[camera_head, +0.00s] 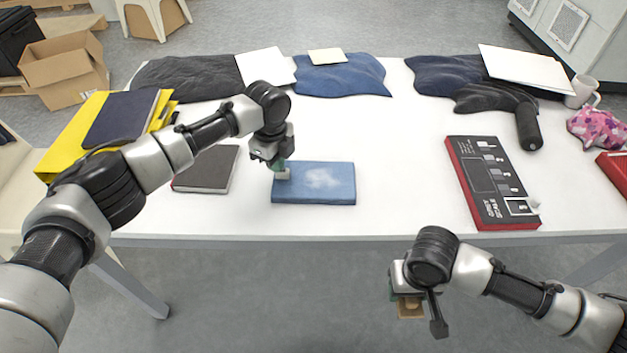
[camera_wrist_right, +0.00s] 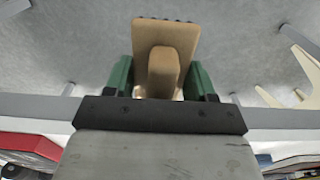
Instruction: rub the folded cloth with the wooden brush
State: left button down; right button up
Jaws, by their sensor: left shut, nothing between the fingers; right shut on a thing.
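The folded cloth (camera_head: 325,185) is a blue denim rectangle with a pale faded patch, lying flat near the front middle of the white table. My left gripper (camera_head: 281,173) is shut and empty, pointing down at the cloth's left end; I cannot tell whether it touches. My right gripper (camera_head: 405,292) is in front of the table's edge, over the floor, away from the cloth. It is shut on the wooden brush (camera_head: 410,308). In the right wrist view the brush (camera_wrist_right: 166,45) shows its tan block and handle between the green fingers, with dark bristle tips at the far edge.
A dark notebook (camera_head: 207,169) lies left of the cloth. A red and black box (camera_head: 463,190) lies to the right. Dark garments (camera_head: 343,76) lie along the back of the table (camera_head: 400,150). The table between cloth and box is clear.

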pick_arm(q)
jog(key=shift+f, duration=0.5)
pick_arm(e)
jog(key=shift+f, duration=0.1)
pick_arm(q)
jog(key=shift+r, duration=0.1)
